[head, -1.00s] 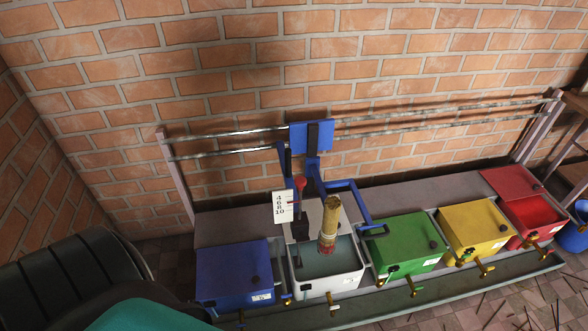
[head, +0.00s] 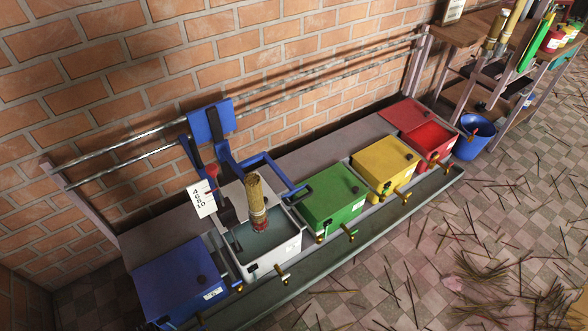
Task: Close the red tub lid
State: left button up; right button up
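The red tub (head: 430,139) stands at the far right end of the row of tubs, with red contents showing inside. Its red lid (head: 403,114) is swung back and lies open behind the tub, towards the wall. Neither of my grippers shows in the head view.
Yellow (head: 384,162), green (head: 333,194) and blue (head: 175,282) tubs have their lids shut. The white tub (head: 270,247) is open, with a bundle of sticks (head: 257,200) standing in it. A blue bucket (head: 473,136) stands right of the red tub. Tiled floor in front has scattered sticks.

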aim_at(406, 115)
jog(key=i+l+u, duration=0.1)
jog(key=i+l, duration=0.15)
jog(key=i+l+u, duration=0.1)
jog(key=l, duration=0.4)
jog(key=i+l+u, duration=0.1)
jog(key=i+l, duration=0.25)
